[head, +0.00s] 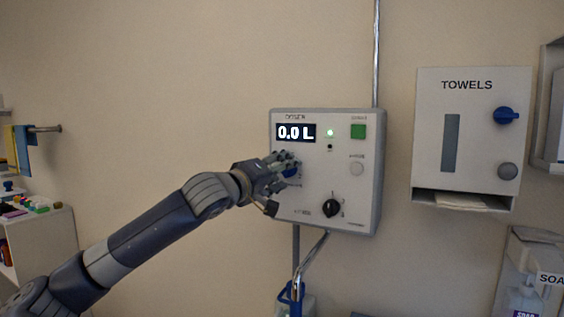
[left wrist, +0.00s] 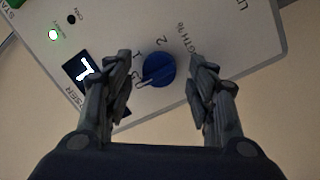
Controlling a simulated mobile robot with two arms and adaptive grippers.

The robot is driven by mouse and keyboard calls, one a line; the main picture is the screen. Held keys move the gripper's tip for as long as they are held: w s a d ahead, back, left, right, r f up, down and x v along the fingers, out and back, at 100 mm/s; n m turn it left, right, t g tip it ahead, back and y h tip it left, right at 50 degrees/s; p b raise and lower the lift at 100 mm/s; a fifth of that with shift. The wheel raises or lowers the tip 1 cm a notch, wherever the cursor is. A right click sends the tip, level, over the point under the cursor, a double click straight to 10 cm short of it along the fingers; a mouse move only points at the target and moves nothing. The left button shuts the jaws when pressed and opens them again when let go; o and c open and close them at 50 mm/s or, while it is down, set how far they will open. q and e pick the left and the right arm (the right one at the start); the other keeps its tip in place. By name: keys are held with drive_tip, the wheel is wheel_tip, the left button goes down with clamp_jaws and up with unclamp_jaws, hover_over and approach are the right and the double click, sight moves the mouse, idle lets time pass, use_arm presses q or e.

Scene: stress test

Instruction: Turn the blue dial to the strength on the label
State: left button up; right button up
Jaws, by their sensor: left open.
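The grey-white doser box (head: 351,203) hangs on the wall, and its display (head: 296,133) reads 0.0 L. The blue dial (left wrist: 158,70) sits on its face, with printed numbers around its edge; a small pale mark shows at its lower left. In the head view the blue dial (head: 290,172) is mostly hidden by my left gripper (head: 285,160). In the left wrist view, the open fingers of my left gripper (left wrist: 160,64) stand on both sides of the dial, with visible gaps. I cannot see a readable label giving a strength. My right gripper is not in view.
The box also has a green button (head: 358,132), a lit green lamp (head: 330,132), a grey button (head: 357,169) and a black dial (head: 331,208). A towel dispenser (head: 430,110) with a blue knob (head: 506,115) hangs to the right. A pipe (head: 376,60) runs above the box.

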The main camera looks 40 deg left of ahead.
use_arm(q)
drive_tip(key=shift+w, duration=0.15)
drive_tip(key=shift+c, duration=0.2)
drive_tip(key=c, duration=1)
drive_tip(key=shift+d+r+m+g+y+p, duration=0.1)
drive_tip(key=shift+m+g+y+p, duration=0.3)
drive_tip(key=shift+m+p, duration=2.35)
drive_tip(key=shift+d+r+m+g+y+p, duration=0.1)
drive_tip(key=shift+m+g+y+p, duration=0.6)
drive_tip(key=shift+m, duration=3.75)
drive_tip(key=shift+d+r+m+y+p, duration=0.1)
drive_tip(key=shift+m+y+p, duration=0.2)
drive_tip(key=shift+m+p, duration=2.55)
drive_tip(key=shift+m+b, duration=0.8)
drive_tip(key=shift+m, duration=0.15)
drive_tip(key=o, duration=1)
drive_tip(key=shift+w+f, duration=0.1)
